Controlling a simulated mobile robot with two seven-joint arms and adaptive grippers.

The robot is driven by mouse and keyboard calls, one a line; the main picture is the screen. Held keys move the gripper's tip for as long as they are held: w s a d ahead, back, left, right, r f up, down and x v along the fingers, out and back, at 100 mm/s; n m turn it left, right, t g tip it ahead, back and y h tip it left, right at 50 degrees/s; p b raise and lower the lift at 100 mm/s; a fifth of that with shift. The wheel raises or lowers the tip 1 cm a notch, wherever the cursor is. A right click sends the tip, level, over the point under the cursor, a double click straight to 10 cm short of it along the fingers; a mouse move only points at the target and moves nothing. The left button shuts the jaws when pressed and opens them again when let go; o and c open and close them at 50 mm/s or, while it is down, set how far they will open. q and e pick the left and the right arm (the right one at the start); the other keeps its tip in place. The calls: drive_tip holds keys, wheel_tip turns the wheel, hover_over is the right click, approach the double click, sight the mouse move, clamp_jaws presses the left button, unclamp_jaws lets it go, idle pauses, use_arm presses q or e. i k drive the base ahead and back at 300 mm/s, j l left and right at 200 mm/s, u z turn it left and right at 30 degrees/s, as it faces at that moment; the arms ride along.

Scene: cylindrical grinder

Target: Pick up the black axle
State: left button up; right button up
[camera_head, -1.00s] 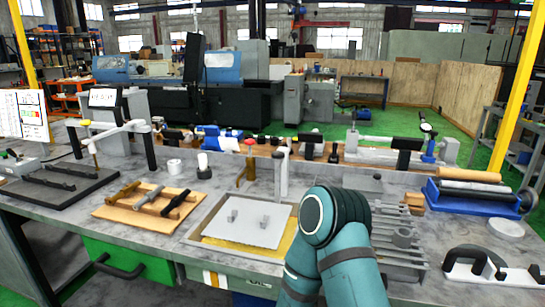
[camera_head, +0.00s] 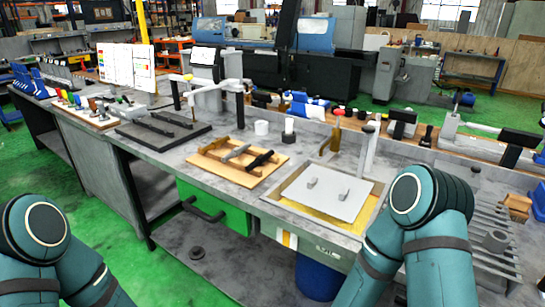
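A wooden board (camera_head: 217,168) lies on the grey workbench, left of the middle. Three stepped axle-like parts rest on it side by side: a brown one (camera_head: 215,146), a grey one (camera_head: 236,153) and a black axle (camera_head: 261,160) at the right. A dark mat (camera_head: 146,139) further left carries long black bars, whose exact kind I cannot tell. Only teal links of my two arms show, at the lower left and lower right. Neither gripper is in view.
A green drawer (camera_head: 215,212) with a black handle is below the bench edge. Green floor is open at the lower left.

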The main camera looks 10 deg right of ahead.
sight(261, 159)
drive_tip(key=i+j, duration=0.25)
drive_tip(key=i+j+z, duration=0.1)
drive_tip(key=j, duration=0.35)
drive_tip(key=i+j, duration=0.35)
drive_tip(key=i+j+z, duration=0.1)
drive_tip(key=j, duration=0.35)
drive_tip(key=i+j, duration=0.55)
drive_tip(key=j, duration=0.2)
drive_tip(key=i+j+z, duration=0.1)
drive_tip(key=j, duration=0.3)
drive_tip(key=i, duration=0.1)
